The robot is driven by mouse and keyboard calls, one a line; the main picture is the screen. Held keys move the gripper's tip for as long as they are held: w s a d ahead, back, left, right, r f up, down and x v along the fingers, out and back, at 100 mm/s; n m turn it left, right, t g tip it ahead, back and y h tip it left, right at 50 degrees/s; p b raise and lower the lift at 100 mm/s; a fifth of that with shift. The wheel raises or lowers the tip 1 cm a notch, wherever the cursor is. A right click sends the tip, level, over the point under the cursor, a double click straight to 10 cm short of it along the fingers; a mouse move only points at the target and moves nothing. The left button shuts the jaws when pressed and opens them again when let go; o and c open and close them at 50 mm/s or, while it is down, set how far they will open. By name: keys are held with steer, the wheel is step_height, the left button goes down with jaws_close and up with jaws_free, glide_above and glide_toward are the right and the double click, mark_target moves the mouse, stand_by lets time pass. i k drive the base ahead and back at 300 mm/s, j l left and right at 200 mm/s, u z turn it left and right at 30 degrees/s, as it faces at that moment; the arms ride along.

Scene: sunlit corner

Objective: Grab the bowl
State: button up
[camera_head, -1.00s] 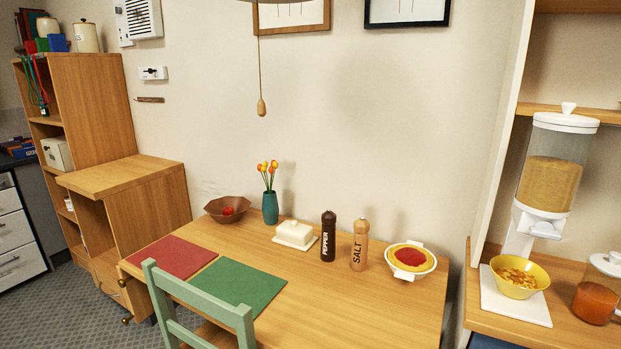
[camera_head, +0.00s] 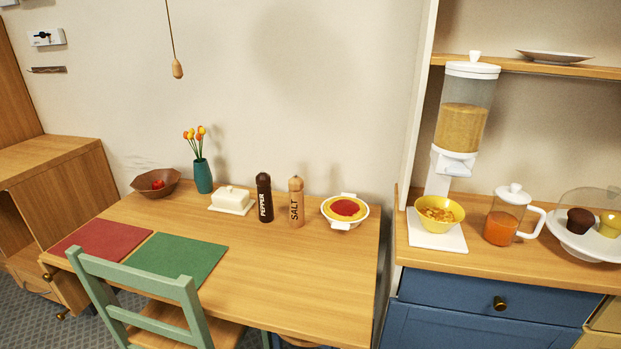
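A yellow bowl (camera_head: 446,221) with cereal in it stands on the white base of a cereal dispenser (camera_head: 461,125), on the wooden counter at the right. A white two-handled dish (camera_head: 344,224) with a yellow and red filling stands at the table's right end. The frames do not show which bowl is meant. My gripper is not in view.
The wooden table (camera_head: 268,268) also holds a pepper mill (camera_head: 264,198), salt mill (camera_head: 296,203), butter dish (camera_head: 231,198) and vase (camera_head: 202,177). A green chair (camera_head: 150,284) stands in front. A juice jug (camera_head: 504,217) and covered muffin plate (camera_head: 572,238) stand right of the yellow bowl.

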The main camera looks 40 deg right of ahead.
mark_target(437, 215)
steer(key=l+z, duration=0.1)
steer(key=z, duration=0.25)
steer(key=i+z, duration=0.1)
steer(key=z, duration=0.25)
steer(key=l+z, duration=0.1)
steer(key=z, duration=0.25)
